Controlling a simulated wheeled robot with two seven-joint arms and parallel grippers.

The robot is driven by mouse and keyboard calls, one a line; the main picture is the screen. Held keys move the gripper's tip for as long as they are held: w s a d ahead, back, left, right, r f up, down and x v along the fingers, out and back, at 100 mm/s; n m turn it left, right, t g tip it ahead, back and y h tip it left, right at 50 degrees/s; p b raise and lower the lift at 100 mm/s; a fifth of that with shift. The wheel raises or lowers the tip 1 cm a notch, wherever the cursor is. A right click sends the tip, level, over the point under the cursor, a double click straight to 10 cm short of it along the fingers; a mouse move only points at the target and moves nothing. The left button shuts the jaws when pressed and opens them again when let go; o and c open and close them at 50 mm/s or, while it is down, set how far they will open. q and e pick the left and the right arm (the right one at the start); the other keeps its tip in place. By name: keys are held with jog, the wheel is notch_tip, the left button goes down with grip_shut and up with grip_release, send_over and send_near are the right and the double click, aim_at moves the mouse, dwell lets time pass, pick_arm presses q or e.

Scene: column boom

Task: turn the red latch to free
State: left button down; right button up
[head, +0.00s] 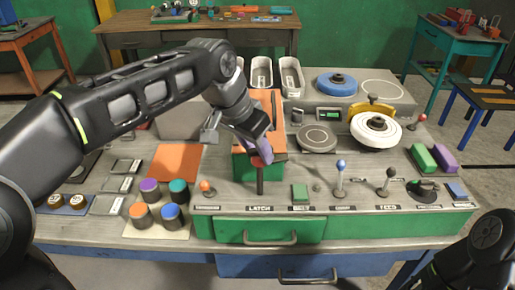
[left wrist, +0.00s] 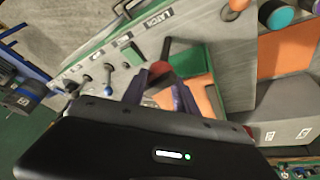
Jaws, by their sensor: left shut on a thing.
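The red latch (head: 259,161) is a lever with a red grip and a dark stem, on the sloped front panel above the LATCH label. In the head view its stem runs straight down from the grip toward the label. My left gripper (head: 261,150) reaches it from above and is shut on the red grip, hiding part of it. In the left wrist view the red grip (left wrist: 160,69) sits between the purple fingers of my left gripper (left wrist: 159,75), with the dark stem beyond. My right gripper is not in view; only part of my right arm shows at lower right.
An orange-topped green block (head: 243,167) stands just behind the latch. An orange-knobbed lever (head: 206,188) is to its left, and a green button (head: 300,193) and a blue-knobbed lever (head: 340,172) to its right. Colored cylinders (head: 171,214) stand at left.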

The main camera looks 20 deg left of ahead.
pick_arm(q)
jog(key=shift+w+m+g+h+p, duration=0.1)
jog(key=shift+m+g+h+p, duration=0.35)
jog(key=shift+m, duration=1.05)
jog(key=c, duration=0.9)
grip_release()
jog(key=shift+c, duration=0.2)
jog(key=shift+r, duration=0.1)
jog(key=v, duration=0.7)
jog(key=shift+a+r, duration=0.15)
jog(key=shift+r, duration=0.15)
